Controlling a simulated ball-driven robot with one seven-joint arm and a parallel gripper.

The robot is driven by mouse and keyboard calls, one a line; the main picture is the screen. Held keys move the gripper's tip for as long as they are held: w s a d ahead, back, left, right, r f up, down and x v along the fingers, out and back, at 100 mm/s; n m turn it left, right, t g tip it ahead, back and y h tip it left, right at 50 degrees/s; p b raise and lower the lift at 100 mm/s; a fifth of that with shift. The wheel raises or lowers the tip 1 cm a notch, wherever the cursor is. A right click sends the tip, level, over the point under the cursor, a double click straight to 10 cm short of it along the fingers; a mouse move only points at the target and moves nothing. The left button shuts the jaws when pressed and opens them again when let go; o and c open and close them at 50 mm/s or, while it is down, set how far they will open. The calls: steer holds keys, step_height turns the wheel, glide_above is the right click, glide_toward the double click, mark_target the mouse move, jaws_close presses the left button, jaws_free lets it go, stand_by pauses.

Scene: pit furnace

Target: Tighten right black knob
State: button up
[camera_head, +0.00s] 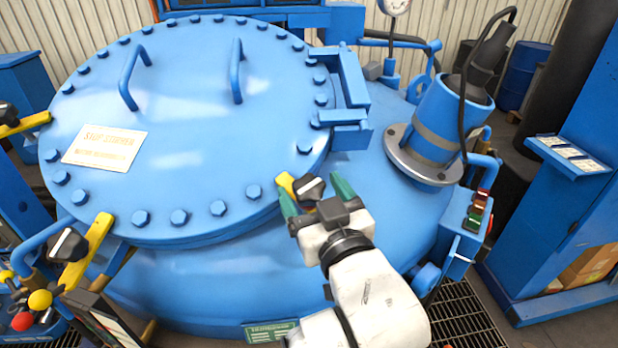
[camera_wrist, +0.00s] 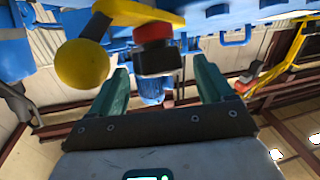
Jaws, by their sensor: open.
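The right black knob (camera_head: 310,188), with a pale stripe across it, sits on a yellow clamp (camera_head: 287,183) at the right front rim of the blue lid. My gripper (camera_head: 317,196) is open, its green fingers on either side of the knob in the head view; I cannot tell whether they touch it. In the wrist view the open fingers (camera_wrist: 163,85) have a black round part with a red band (camera_wrist: 154,58) between and beyond them. I cannot tell whether it is the same knob.
The blue lid (camera_head: 200,190) has two handles and several bolts. Another black knob (camera_head: 68,245) is on a yellow clamp at the left front. A hinge bracket (camera_head: 345,95) and a tilted blue cylinder (camera_head: 440,120) stand to the right. A yellow ball (camera_wrist: 82,63) shows in the wrist view.

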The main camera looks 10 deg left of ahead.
steer(key=shift+x, duration=1.05)
steer(key=shift+c, duration=0.5)
steer(key=c, duration=0.9)
steer(key=shift+o, duration=0.2)
steer(key=shift+f, duration=0.1)
